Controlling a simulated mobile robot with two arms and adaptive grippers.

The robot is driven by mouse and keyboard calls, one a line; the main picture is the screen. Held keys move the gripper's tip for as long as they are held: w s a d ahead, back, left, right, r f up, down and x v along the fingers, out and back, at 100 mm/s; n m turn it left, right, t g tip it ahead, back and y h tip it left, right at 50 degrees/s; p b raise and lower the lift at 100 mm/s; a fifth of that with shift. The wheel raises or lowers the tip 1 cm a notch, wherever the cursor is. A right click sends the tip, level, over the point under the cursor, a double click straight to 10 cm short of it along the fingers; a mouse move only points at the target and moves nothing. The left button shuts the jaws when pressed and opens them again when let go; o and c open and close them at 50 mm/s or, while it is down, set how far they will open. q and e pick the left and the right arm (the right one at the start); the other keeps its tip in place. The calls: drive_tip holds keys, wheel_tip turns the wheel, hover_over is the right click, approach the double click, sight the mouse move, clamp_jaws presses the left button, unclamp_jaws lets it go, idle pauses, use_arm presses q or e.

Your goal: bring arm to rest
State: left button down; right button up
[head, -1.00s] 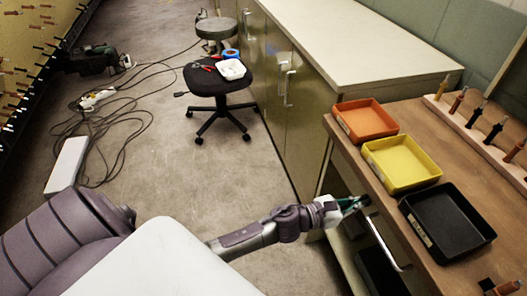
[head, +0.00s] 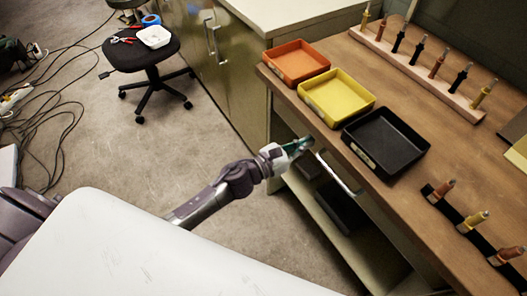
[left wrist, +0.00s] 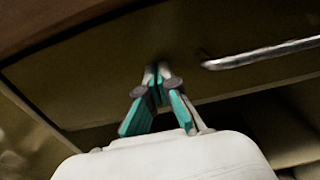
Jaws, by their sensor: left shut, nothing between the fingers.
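My left gripper (head: 300,146) reaches from my left arm to the front of the wooden workbench (head: 440,90), just below its edge and close to the drawer handle (head: 338,172). In the left wrist view my left gripper (left wrist: 158,78) shows its green fingers with the tips together and nothing between them. The bar handle (left wrist: 260,53) lies to the right of the fingertips, apart from them. My right gripper is not in view.
An orange tray (head: 296,64), a yellow tray (head: 338,97) and a black tray (head: 385,143) stand empty along the bench edge. A rack (head: 410,62) holds several tools behind them. A black stool (head: 141,50) stands on the floor at upper left, with open floor before it.

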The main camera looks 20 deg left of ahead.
use_arm(q)
drive_tip(key=v, duration=1.1)
drive_tip(key=s+a+f+n+g+y+p, duration=0.1)
drive_tip(key=s+a+f+n+g+y, duration=0.15)
drive_tip(key=f+n, duration=0.6)
drive_tip(key=s+a+f+n+g+y+p, duration=0.1)
drive_tip(key=s+a+f+n+y+p, duration=0.2)
drive_tip(key=f+n, duration=0.6)
drive_tip(key=s+a+f+n+g+y, duration=0.1)
drive_tip(key=s+a+f+n+y, duration=0.25)
drive_tip(key=f+n, duration=0.5)
drive_tip(key=s+f+n+g+p, duration=0.1)
drive_tip(key=s+f+n+g, duration=0.3)
drive_tip(key=s, duration=1)
drive_tip(key=s+f+n+g+y+p, duration=0.1)
drive_tip(key=s+f+n+g, duration=0.4)
drive_tip(key=s+f+n, duration=0.5)
drive_tip(key=s, duration=0.4)
drive_tip(key=shift+a+n+y+p, duration=0.2)
drive_tip(key=shift+n+y+p, duration=0.1)
drive_tip(key=shift+n, duration=0.1)
drive_tip(key=shift+f, duration=0.15)
